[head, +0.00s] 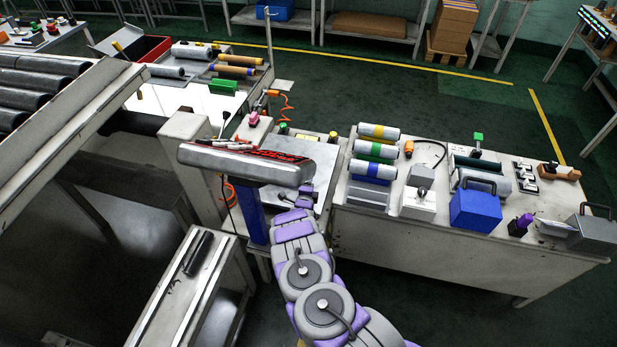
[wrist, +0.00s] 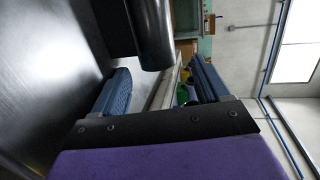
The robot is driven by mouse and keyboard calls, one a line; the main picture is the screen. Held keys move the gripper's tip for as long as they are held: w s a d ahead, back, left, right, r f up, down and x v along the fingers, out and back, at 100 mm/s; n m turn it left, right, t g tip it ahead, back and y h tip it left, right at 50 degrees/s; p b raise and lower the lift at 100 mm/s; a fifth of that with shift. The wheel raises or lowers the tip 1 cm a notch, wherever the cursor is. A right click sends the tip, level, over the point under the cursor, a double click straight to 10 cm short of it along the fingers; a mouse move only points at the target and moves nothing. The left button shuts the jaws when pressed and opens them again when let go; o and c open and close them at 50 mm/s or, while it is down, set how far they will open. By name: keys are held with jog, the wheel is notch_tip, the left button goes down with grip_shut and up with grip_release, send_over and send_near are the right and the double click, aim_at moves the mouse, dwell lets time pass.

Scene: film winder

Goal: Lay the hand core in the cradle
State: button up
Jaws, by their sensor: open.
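My gripper (wrist: 160,75) is open in the wrist view, its two blue-padded fingers apart with nothing held between them. A dark, smooth cylinder (wrist: 152,32) reaches in from the top, its end showing near the gap between the fingertips; I cannot tell whether it is the hand core. In the head view my gripper (head: 306,193) is small, by the right end of a long grey machine bar (head: 245,165), and its fingers are hard to make out. A dark bar (head: 198,252) lies on a narrow metal stand at lower left. I cannot tell which part is the cradle.
Banded white rolls (head: 378,132) lie on the right bench (head: 440,245), with a blue box (head: 475,208) and a grey handled case (head: 592,230). A red bin (head: 145,48) sits on the far table.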

jog(key=r+p+v, duration=0.1)
jog(key=p+v, duration=0.2)
jog(key=v, duration=1.2)
jog(key=shift+w+a+r, duration=0.2)
jog(key=shift+w+a, duration=0.05)
jog(key=shift+a, duration=0.1)
jog(key=shift+s, duration=0.1)
